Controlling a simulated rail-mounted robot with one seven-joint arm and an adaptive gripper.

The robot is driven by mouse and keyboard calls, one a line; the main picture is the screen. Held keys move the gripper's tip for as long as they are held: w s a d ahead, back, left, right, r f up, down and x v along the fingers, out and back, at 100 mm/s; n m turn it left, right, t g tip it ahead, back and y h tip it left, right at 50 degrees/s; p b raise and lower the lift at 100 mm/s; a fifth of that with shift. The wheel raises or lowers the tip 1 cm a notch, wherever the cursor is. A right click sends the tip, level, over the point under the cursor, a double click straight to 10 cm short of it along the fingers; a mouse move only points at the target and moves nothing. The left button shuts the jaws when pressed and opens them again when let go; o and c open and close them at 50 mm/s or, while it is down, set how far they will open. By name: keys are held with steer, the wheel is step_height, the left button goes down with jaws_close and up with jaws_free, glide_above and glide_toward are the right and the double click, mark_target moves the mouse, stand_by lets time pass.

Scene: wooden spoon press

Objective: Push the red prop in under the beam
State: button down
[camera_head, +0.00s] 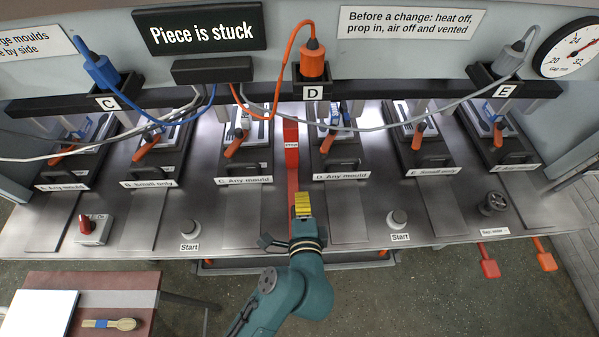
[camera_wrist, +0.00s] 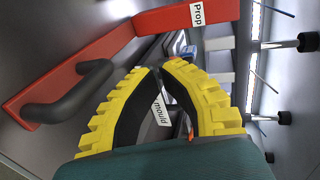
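The red prop (camera_head: 292,178) is a long bar lying front to back on the press table, between the stations labelled C and D. Its labelled far end is close to the dark beam (camera_head: 420,92); I cannot tell how far under it reaches. In the wrist view the red prop (camera_wrist: 120,45) runs from lower left to upper right, with a dark grey handle (camera_wrist: 72,92) at its near end. My gripper (camera_head: 302,196) is at the prop's near end. Its yellow fingers (camera_wrist: 158,68) have their tips together, with nothing seen between them, beside the handle; contact is unclear.
Mould stations with orange-handled parts flank the prop. Start buttons (camera_head: 190,229) and (camera_head: 398,217), a red knob box (camera_head: 92,228) and a dark handwheel (camera_head: 493,202) line the front. Plugs C, D and E hang cables across the beam.

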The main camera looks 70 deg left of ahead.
steer(key=b, duration=0.2)
glide_above(293, 180)
steer(key=w, duration=0.3)
steer(key=f, duration=0.1)
steer(key=a+f, duration=0.1)
steer(key=shift+s+f, duration=0.2)
steer(key=shift+f, duration=0.1)
